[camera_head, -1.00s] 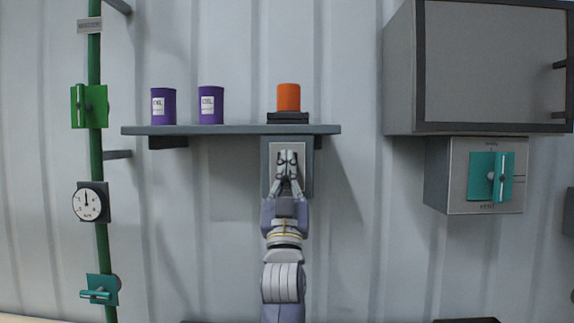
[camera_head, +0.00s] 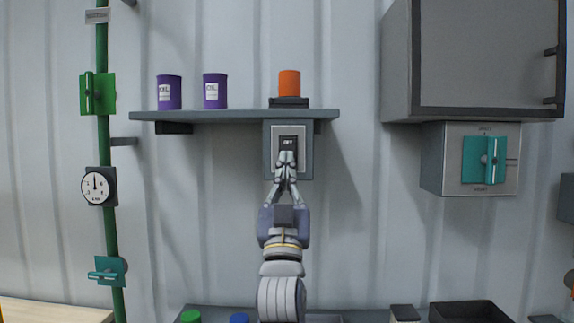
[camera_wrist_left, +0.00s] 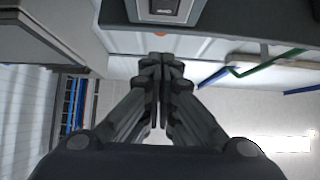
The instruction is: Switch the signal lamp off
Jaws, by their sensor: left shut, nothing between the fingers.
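The signal lamp (camera_head: 289,83) is an orange cylinder on a black base, standing on the shelf; it shows no clear glow. Below it, a grey switch box (camera_head: 306,160) with a light plate hangs under the shelf. Its dark switch (camera_head: 289,142) has a small pale label that seems to read OFF; its lower part is hidden behind my fingers. My left gripper (camera_head: 286,158) is shut and empty, its tips in front of the switch's lower part. In the left wrist view the shut fingertips (camera_wrist_left: 161,60) appear apart from the box (camera_wrist_left: 200,14). My right gripper is not in view.
Two purple cans (camera_head: 215,92) stand on the shelf (camera_head: 240,116). A grey cabinet (camera_head: 490,55) and a box with a teal knob (camera_head: 484,160) are at right. A green pipe (camera_head: 105,145) with valves and a gauge (camera_head: 96,186) runs at left.

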